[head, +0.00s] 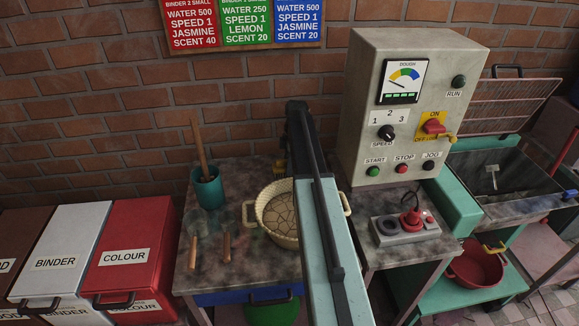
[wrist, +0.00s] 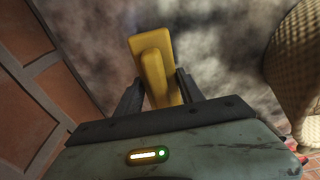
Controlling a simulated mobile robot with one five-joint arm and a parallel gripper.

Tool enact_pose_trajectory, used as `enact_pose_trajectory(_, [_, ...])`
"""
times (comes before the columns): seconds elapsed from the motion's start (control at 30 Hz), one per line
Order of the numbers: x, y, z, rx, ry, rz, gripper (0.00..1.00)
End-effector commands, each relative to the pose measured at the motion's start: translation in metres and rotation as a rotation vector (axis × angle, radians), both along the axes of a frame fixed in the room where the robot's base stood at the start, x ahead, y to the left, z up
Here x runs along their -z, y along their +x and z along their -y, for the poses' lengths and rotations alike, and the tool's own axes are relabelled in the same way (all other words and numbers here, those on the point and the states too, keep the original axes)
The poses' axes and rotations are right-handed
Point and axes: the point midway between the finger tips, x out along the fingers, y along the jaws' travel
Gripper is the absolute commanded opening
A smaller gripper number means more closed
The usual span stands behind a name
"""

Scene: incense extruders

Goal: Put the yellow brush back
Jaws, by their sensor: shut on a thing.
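The yellow brush (wrist: 152,62) is between the two fingers of my gripper (wrist: 158,90) in the wrist view, and the gripper is shut on it. Its yellow body points away from the wrist, over the stained grey tabletop. I cannot tell whether it touches the table. No bristles can be made out.
A cream basket (head: 263,204) with cracked dough stands on the table (head: 222,257), close right of the gripper in the wrist view (wrist: 294,62). The brick wall (head: 120,120) is behind; a control box (head: 365,150) stands right.

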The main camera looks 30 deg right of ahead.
Motion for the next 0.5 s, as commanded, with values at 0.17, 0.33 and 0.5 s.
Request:
enact_pose_trajectory(0.17, [0.0026, -0.0002, 0.0004, 0.0, 0.0, 0.0, 0.67])
enact_pose_trajectory(0.33, [0.0026, -0.0003, 0.0005, 0.001, 0.0, 0.0, 0.67])
enact_pose_trajectory(0.5, [0.0013, -0.0004, 0.0008, 0.001, 0.0, 0.0, 0.67])
